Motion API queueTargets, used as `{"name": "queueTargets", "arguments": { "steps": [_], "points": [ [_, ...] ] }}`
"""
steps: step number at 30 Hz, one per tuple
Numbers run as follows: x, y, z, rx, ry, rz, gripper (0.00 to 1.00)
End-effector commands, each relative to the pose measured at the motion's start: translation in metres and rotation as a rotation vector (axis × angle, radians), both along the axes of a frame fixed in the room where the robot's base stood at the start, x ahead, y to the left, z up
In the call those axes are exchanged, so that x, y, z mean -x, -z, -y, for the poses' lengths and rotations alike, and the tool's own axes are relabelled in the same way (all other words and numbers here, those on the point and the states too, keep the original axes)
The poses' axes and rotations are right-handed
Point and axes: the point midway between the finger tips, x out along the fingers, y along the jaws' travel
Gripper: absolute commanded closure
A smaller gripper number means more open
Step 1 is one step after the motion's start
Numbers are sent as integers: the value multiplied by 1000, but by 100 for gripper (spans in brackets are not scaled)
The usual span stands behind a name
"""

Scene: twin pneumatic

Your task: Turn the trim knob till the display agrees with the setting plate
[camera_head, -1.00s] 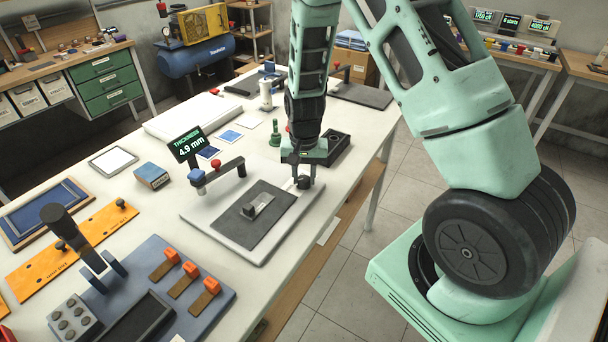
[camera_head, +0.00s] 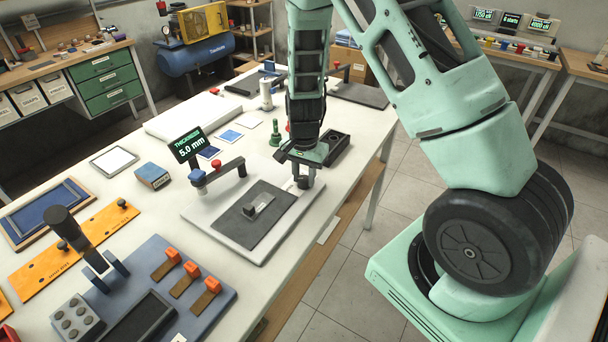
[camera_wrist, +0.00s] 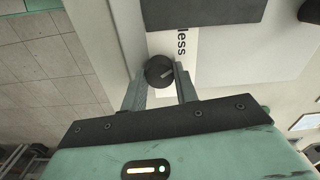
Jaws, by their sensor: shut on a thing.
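The trim knob (camera_wrist: 158,70) is a dark round knob with a light mark on its face, at the edge of a pale base. My gripper (camera_wrist: 159,84) is shut on it, a finger on each side, in the wrist view. The word "less" is printed beside the knob. In the head view my gripper (camera_head: 303,183) is at the far right corner of the pale base (camera_head: 262,252), largely hiding the knob. The display (camera_head: 189,145) stands behind the base and reads THICKNESS 5.0 mm. I cannot pick out a readable setting plate in either view.
A dark pad (camera_head: 240,222) with a small metal piece lies on the base. A black arm with a red knob (camera_head: 217,165) stands at its back left. A black tray (camera_head: 335,145) and green object (camera_head: 275,133) are close behind my gripper.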

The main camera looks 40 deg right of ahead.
Motion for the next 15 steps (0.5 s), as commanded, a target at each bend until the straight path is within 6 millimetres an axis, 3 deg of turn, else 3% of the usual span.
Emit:
{"name": "queueTargets", "arguments": {
  "steps": [5, 6, 8, 15],
  "points": [
    [-2, -1, 0, 1, -1, 5, 93],
    [-2, -1, 0, 1, -1, 5, 68],
    [-2, -1, 0, 1, -1, 5, 51],
    [-1, 0, 0, 0, -1, 1, 49]
  ]
}}
